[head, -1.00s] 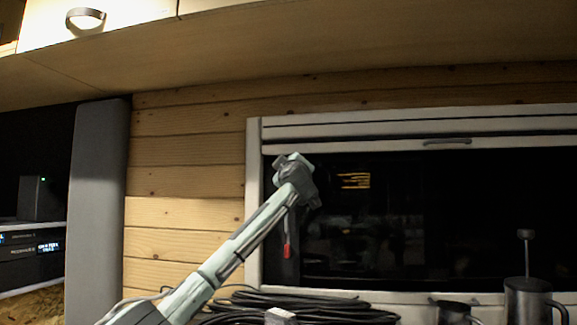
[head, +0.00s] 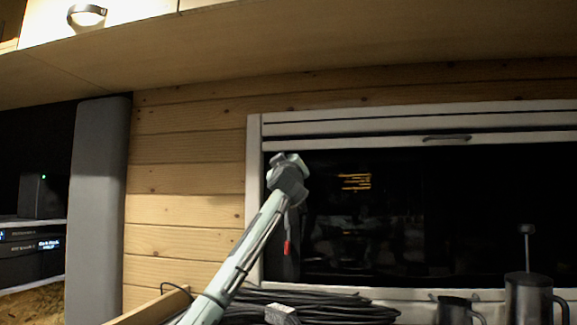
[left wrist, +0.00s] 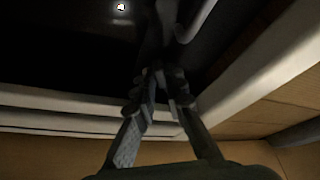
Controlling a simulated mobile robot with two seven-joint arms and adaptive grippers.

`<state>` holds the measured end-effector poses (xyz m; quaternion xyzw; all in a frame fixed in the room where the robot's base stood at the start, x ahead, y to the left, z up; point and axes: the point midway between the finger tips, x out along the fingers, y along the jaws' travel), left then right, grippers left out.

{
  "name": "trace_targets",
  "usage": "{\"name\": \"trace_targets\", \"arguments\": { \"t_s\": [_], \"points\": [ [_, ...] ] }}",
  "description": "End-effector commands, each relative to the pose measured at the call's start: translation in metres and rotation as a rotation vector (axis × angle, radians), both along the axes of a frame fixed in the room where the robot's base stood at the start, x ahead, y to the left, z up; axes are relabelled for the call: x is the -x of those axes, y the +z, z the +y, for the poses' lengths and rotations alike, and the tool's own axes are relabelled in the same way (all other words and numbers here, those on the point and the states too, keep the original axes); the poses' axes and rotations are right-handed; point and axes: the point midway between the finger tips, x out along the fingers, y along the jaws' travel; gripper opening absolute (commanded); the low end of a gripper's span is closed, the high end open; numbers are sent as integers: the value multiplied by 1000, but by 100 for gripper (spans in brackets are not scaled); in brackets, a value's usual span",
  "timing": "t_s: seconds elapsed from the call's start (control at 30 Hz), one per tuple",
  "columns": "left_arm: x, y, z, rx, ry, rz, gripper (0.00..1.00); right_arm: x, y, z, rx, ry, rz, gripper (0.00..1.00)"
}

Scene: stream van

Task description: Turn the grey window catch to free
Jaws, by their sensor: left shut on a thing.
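My left gripper (head: 287,172) is at the upper left part of the dark window (head: 380,225), in front of the glass near the frame's left side. In the left wrist view its two fingers (left wrist: 160,78) come together on a dark grey part, which I take to be the window catch (left wrist: 165,38); the gripper is shut on it. The fingers and shadow hide much of the catch, so its exact angle is unclear. A thin piece with a red end (head: 287,248) hangs just below the gripper in the head view. My right gripper is not in view.
The pale window frame (head: 254,190) surrounds the glass, with a dark handle (head: 447,138) on its top rail. Coiled black cable (head: 330,308) lies below. A dark mug (head: 455,310) and a larger dark pot (head: 528,300) stand at right. A cupboard overhangs above.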

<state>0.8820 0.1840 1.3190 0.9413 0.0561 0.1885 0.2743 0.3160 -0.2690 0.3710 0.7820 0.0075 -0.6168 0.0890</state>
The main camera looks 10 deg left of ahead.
Motion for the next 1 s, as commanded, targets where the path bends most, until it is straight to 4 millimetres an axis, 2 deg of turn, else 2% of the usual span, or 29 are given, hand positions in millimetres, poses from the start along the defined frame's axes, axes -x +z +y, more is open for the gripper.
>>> {"name": "trace_targets", "arguments": {
  "t_s": [0.4,0.7,1.0],
  "points": [
    [0,-2,5,-353,1,4,0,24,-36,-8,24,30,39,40],
    [-1,-3,7,-518,2,5,0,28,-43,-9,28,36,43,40],
    [-1,-3,7,-579,0,6,0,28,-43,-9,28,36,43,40]
  ]
}}
